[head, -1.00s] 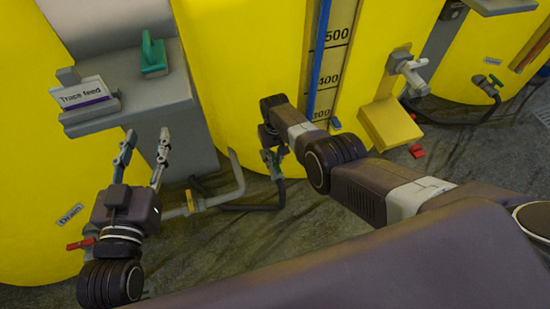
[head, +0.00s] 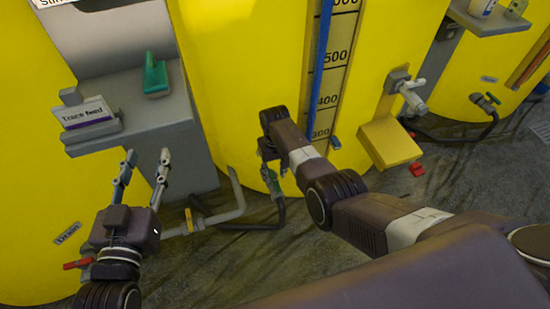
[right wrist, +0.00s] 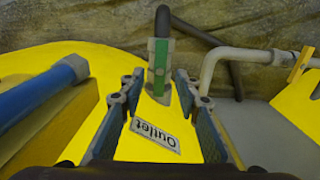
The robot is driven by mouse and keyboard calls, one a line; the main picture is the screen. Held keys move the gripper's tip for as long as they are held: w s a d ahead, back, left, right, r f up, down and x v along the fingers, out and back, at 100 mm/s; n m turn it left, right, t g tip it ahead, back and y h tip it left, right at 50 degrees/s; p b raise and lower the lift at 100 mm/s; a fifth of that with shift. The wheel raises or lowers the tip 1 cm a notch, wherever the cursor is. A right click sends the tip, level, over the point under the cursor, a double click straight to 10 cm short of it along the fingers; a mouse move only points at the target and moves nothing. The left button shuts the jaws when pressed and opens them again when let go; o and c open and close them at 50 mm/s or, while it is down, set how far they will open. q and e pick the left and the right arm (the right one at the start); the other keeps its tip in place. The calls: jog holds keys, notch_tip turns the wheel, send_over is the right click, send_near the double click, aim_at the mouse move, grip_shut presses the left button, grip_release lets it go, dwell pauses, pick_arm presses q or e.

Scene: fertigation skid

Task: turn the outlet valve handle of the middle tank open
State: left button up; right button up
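The middle yellow tank (head: 225,75) carries a level scale and a blue tube. Its outlet valve (head: 272,183) sits low on the front, partly hidden by my right gripper (head: 267,158). In the right wrist view the valve's green handle (right wrist: 160,55) lies roughly in line with the pipe. The "Outlet" label (right wrist: 153,134) is below it. My right gripper (right wrist: 158,90) is open, its fingers on either side of the valve; contact with the handle cannot be made out. My left gripper (head: 145,165) is open and empty in front of the grey stand.
A grey stand (head: 135,105) with a green-handled item (head: 155,75) and a "Trace feed" sign (head: 88,112) is at left. A grey pipe (head: 235,195) and black hose (head: 280,210) run beside the outlet. A yellow box (head: 390,142) juts out at right.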

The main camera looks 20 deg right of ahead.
aim_at(275, 180)
notch_tip(275, 180, up, 9)
dwell(0.4)
dwell(0.4)
